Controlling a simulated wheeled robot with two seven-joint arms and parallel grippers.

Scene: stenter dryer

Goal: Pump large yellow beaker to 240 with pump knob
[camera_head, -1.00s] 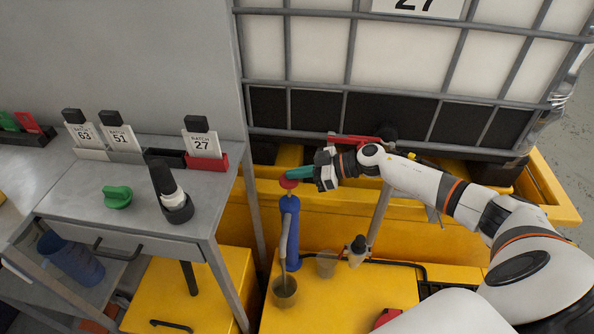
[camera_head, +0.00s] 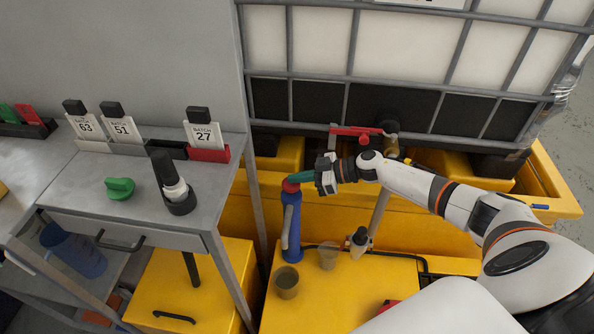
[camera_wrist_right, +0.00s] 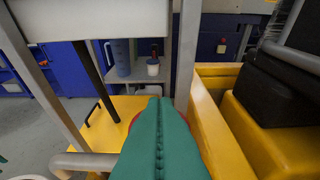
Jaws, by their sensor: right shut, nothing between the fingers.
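The blue pump (camera_head: 291,222) stands upright on the yellow platform. Its red pump knob (camera_head: 290,187) sits low, right on top of the blue body. My right gripper (camera_head: 302,177) has its green fingers shut together with nothing between them, their tips over the knob and seeming to touch it. In the right wrist view the shut fingers (camera_wrist_right: 160,142) cover most of the red knob (camera_wrist_right: 197,135). A brownish-yellow beaker (camera_head: 286,284), the larger of two, stands below the pump; its level and markings are too small to read. My left gripper is out of view.
A grey table (camera_head: 130,210) with batch cards is at left. A caged white tank (camera_head: 400,60) and a red-handled valve (camera_head: 357,131) are behind.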

